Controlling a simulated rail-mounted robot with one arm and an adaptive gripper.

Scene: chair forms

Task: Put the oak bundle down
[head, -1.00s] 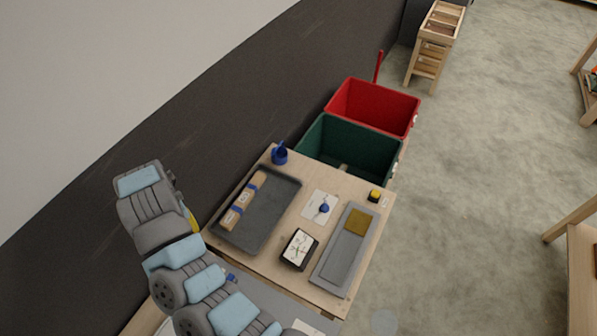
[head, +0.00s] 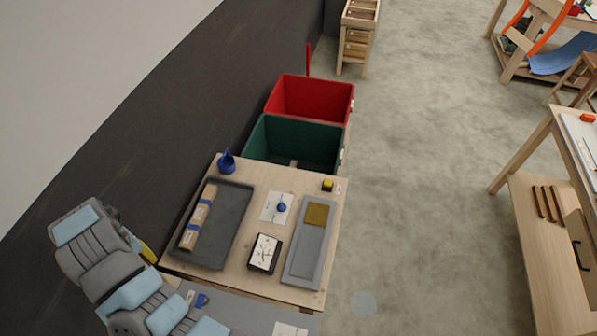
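A pale wooden bundle with blue bands (head: 198,222), which looks like the oak bundle, lies lengthwise along the left side of a dark grey tray (head: 226,226) on the light wood table (head: 258,186). My arm comes in at the lower left, left of the table. A small yellow part shows beside it, but my gripper's fingers cannot be made out. Nothing is seen holding the bundle.
A lighter grey tray (head: 302,262) with a mustard square (head: 317,213) lies at the right. A dark framed card (head: 265,253), blue cup (head: 226,163) and yellow-black block (head: 328,185) share the table. Green (head: 292,144) and red bins (head: 312,98) stand behind. Open floor lies right.

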